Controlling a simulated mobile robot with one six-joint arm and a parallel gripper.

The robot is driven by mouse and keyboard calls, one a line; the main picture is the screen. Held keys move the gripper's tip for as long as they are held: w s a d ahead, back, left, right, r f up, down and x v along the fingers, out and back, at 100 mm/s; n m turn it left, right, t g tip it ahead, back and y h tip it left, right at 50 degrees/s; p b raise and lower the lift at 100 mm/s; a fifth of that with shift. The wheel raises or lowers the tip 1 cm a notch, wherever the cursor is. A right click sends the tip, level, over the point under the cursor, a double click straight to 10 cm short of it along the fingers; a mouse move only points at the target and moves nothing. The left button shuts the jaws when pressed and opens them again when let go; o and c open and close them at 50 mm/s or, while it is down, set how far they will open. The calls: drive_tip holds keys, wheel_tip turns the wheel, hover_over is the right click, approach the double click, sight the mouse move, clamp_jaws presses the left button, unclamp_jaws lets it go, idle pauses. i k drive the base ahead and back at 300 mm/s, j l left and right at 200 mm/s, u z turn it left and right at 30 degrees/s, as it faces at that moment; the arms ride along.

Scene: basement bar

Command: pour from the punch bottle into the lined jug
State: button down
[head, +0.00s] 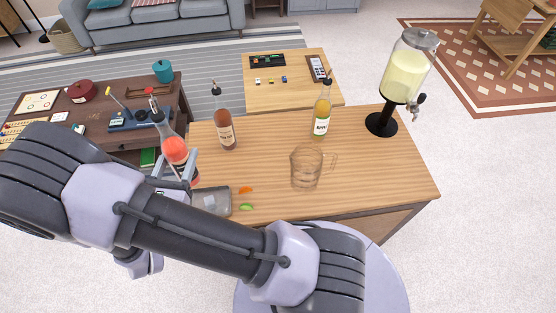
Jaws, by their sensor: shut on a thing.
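The punch bottle (174,142) is clear with red liquid and a pour spout on top. It is at the left end of the wooden counter (265,205), tilted slightly, its neck to the upper left. My gripper (175,172) is shut on the punch bottle around its lower body. My arm hides part of the gripper, and I cannot tell whether the bottle's base touches the counter. The lined jug (306,168) is clear glass, with its handle to the right. It stands upright near the middle of the counter, apart from the bottle, and looks empty.
A drink dispenser (404,77) stands at the right. A grey tray (212,200), an orange piece (245,189) and a green piece (247,207) lie near the front left. The counter right of the jug is clear.

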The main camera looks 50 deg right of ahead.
sight(306, 160)
drive_tip(key=u, duration=0.5)
drive_tip(key=j+u, duration=0.1)
drive_tip(key=u, duration=0.45)
drive_tip(key=j+u, duration=0.1)
drive_tip(key=u, duration=0.9)
drive_tip(key=j+u, duration=0.15)
drive_tip(key=u, duration=0.9)
drive_tip(key=j+u, duration=0.1)
drive_tip(key=u, duration=0.9)
drive_tip(key=i+z, duration=0.95)
drive_tip(key=z, duration=2)
drive_tip(key=j+z, duration=0.1)
drive_tip(key=z, duration=0.45)
drive_tip(key=j+z, duration=0.1)
drive_tip(key=z, duration=0.5)
drive_tip(key=j+z, duration=0.1)
drive_tip(key=z, duration=0.45)
drive_tip(key=j+z, duration=0.1)
drive_tip(key=z, duration=1.1)
drive_tip(key=j+z, duration=0.1)
drive_tip(key=z, duration=0.45)
drive_tip(key=k+z, duration=0.1)
drive_tip(key=z, duration=0.5)
